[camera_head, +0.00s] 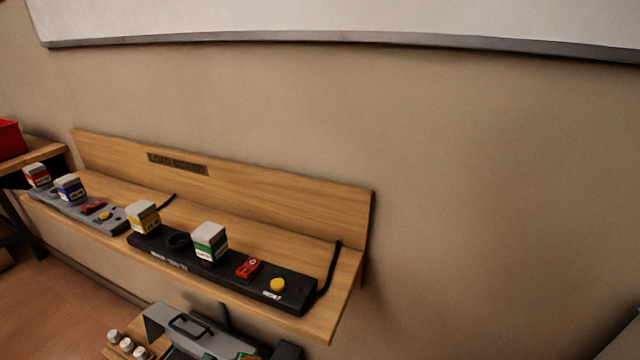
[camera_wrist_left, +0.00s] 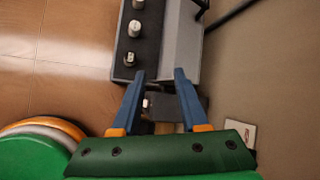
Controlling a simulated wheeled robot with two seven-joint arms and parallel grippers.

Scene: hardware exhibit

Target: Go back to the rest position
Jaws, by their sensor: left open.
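My left gripper (camera_wrist_left: 160,75) shows in the left wrist view with two blue fingers on orange bases, spread apart with nothing held between them. Its fingertips are near the end of a dark panel with white knobs (camera_wrist_left: 136,28) beside a grey surface (camera_wrist_left: 182,45); I cannot tell if they touch. In the head view, a grey box with a black handle (camera_head: 188,328) and white knobs (camera_head: 127,345) sits at the bottom, below the shelf. A small green part at the bottom edge may be my left gripper. My right gripper is in neither view.
A wooden wall shelf (camera_head: 335,295) carries a black power strip (camera_head: 222,268) and a grey one (camera_head: 80,210), with several cube adapters, including a green-and-white one (camera_head: 210,242). A red bin (camera_head: 10,138) is at far left. Bare wall (camera_head: 480,200) fills the right.

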